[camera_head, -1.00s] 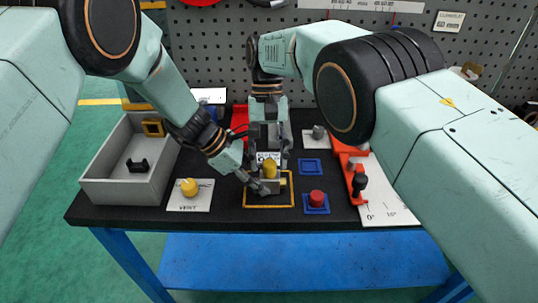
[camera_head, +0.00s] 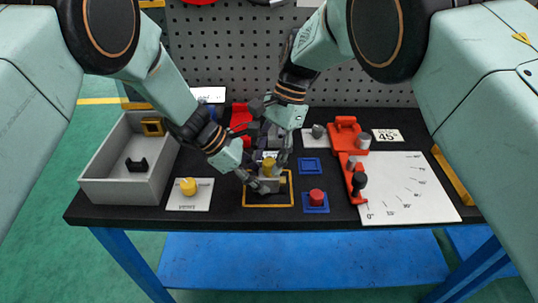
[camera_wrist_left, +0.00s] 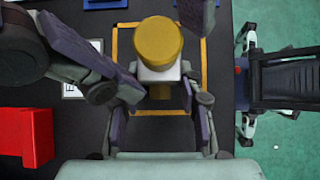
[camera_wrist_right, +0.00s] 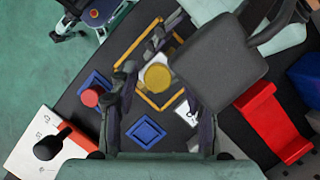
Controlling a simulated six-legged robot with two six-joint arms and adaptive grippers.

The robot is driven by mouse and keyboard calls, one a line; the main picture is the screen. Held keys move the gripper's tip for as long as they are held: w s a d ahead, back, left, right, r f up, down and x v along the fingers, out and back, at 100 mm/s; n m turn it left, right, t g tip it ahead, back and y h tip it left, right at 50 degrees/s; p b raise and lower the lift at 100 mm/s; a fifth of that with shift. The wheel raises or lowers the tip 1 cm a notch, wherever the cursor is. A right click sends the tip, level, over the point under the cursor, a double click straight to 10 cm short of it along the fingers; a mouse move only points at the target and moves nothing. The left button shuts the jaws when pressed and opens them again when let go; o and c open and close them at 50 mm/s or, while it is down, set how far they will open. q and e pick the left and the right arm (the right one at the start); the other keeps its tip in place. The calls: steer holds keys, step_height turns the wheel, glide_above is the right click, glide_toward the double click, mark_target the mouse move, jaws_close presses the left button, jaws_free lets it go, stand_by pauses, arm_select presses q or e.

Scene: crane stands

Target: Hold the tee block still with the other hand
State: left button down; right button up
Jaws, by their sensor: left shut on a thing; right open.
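The tee block (camera_head: 268,183) is a pale grey block with a yellow round top, standing upright inside a yellow square outline (camera_head: 268,205). It also shows in the left wrist view (camera_wrist_left: 160,73), and its yellow top shows in the right wrist view (camera_wrist_right: 157,77). My left gripper (camera_head: 258,181) is shut on the block from the left. My right gripper (camera_head: 274,148) is open, behind and above the block, with its fingers pointing down. Whether the right fingers touch it, I cannot tell. A large dark grey shape hides part of the right wrist view.
A grey bin (camera_head: 120,190) stands at the left, beside a yellow knob on a white card (camera_head: 199,202). A red knob (camera_head: 316,197) on a blue pad, a blue square (camera_head: 311,166) and a red fixture (camera_head: 345,143) with an angle board (camera_head: 410,190) lie to the right.

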steer(key=m, duration=0.2)
steer(key=m+t, duration=0.1)
steer(key=m, duration=0.1)
steer(key=shift+s+d+t+y, duration=0.1)
steer(key=shift+t+y, duration=0.2)
steer(key=shift+y, duration=0.1)
steer(key=m, duration=0.2)
steer(key=m+t, duration=0.1)
steer(key=m, duration=0.1)
steer(key=shift+m+t, duration=0.3)
steer(key=shift+s+a+r, duration=0.1)
steer(key=shift+s+a, duration=0.05)
steer(key=shift+a, duration=0.05)
steer(key=shift+c, duration=0.3)
jaws_close()
steer(key=shift+r, duration=0.2)
